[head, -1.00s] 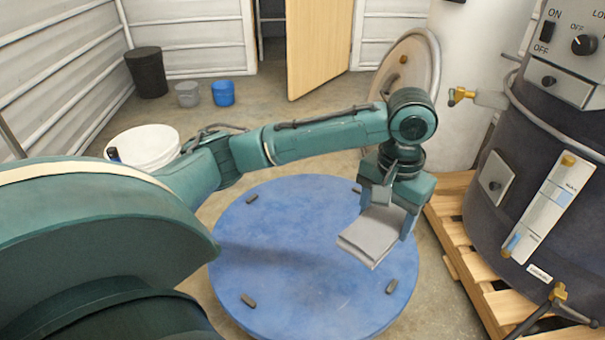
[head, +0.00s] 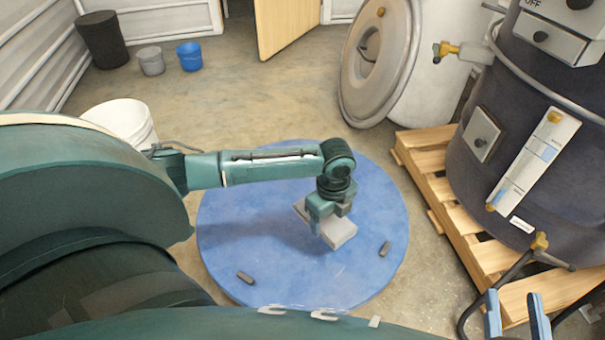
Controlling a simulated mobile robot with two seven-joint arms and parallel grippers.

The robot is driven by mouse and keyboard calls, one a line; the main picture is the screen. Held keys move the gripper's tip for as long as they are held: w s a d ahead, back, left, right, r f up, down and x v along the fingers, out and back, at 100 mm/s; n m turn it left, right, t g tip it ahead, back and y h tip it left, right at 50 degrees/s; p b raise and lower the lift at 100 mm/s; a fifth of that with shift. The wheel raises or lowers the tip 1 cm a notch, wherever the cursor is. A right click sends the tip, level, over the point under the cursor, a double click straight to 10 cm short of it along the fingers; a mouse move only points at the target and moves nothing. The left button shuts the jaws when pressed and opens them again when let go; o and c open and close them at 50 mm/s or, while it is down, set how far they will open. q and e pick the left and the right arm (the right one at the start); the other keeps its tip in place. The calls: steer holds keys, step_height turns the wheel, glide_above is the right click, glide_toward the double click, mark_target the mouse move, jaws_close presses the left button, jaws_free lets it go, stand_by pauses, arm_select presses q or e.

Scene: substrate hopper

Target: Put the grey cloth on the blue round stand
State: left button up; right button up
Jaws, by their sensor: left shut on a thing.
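The grey cloth (head: 340,233) is a folded, flat pad and lies tilted in the jaws of my left gripper (head: 328,222). My left gripper points down over the blue round stand (head: 240,215) and is shut on the cloth, hiding part of it. The cloth is above the stand's right half; I cannot tell whether it touches the surface. The stand is a wide, low disc with small dark blocks near its rim.
A dark vessel (head: 545,90) stands on a wooden pallet (head: 440,190) right of the stand. A large round lid (head: 375,60) leans behind it. A white bucket (head: 122,120) is at left; black, grey and blue bins stand farther back. The floor behind the stand is clear.

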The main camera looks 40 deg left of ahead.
arm_select(q)
steer(key=f+m, duration=0.2)
steer(key=f, duration=0.1)
steer(key=s+a+f+m+b, duration=0.1)
steer(key=f, duration=0.2)
steer(key=a+f+m+b, duration=0.1)
steer(key=f+m, duration=0.1)
steer(key=f, duration=0.1)
steer(key=shift+s+f+m, duration=0.25)
steer(key=shift+s+m, duration=0.05)
steer(key=shift+s, duration=0.1)
steer(key=shift+f+b, duration=0.35)
steer(key=shift+d+f, duration=0.1)
steer(key=shift+f, duration=0.3)
steer(key=shift+f+b, duration=0.6)
steer(key=shift+f, duration=0.1)
step_height(320, 180, down, 2)
steer(key=shift+f+b, duration=0.2)
steer(key=shift+b, duration=0.45)
arm_select(e)
steer(key=shift+w+a+r+t+y, duration=0.2)
steer(key=shift+r+t+y, duration=0.1)
steer(key=shift+r+y, duration=0.2)
steer(key=shift+w+a+r+t+y, duration=0.15)
steer(key=shift+r+t+y, duration=0.15)
steer(key=shift+r+y, duration=0.15)
